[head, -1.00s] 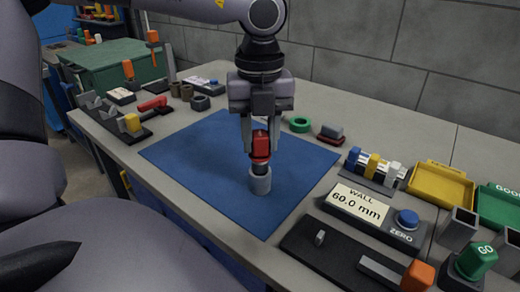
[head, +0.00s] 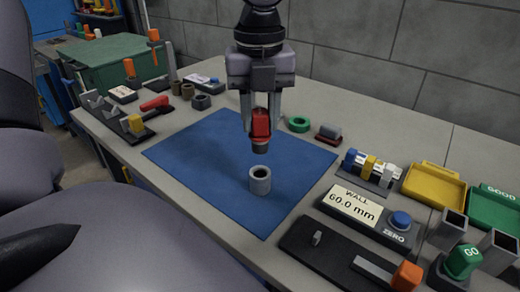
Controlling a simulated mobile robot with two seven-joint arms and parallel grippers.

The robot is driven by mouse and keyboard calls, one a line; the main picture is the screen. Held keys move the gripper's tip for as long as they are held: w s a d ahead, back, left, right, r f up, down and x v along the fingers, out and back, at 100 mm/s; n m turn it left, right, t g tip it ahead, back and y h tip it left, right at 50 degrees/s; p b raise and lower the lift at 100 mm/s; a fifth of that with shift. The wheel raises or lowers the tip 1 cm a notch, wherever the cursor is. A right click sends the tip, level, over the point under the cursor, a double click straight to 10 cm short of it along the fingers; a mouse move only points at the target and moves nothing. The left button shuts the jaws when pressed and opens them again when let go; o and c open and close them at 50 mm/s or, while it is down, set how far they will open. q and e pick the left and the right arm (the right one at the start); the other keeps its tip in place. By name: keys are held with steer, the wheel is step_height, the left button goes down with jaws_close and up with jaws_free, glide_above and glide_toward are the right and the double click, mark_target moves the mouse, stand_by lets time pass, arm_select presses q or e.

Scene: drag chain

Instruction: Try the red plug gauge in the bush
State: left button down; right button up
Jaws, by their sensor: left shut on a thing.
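My left gripper (head: 261,112) is shut on the red plug gauge (head: 261,125), which points straight down. The gauge's dark lower end (head: 260,146) is clear of the bush, a little above it. The bush (head: 260,181) is a grey ring standing upright on the blue mat (head: 205,165), with its dark bore open upward. My right gripper does not show in the head view.
A green ring (head: 299,124) lies behind the mat. Most of the mat is bare.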

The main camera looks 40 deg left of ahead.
arm_select(q)
steer(key=shift+r+p, duration=0.75)
steer(key=shift+r, duration=0.6)
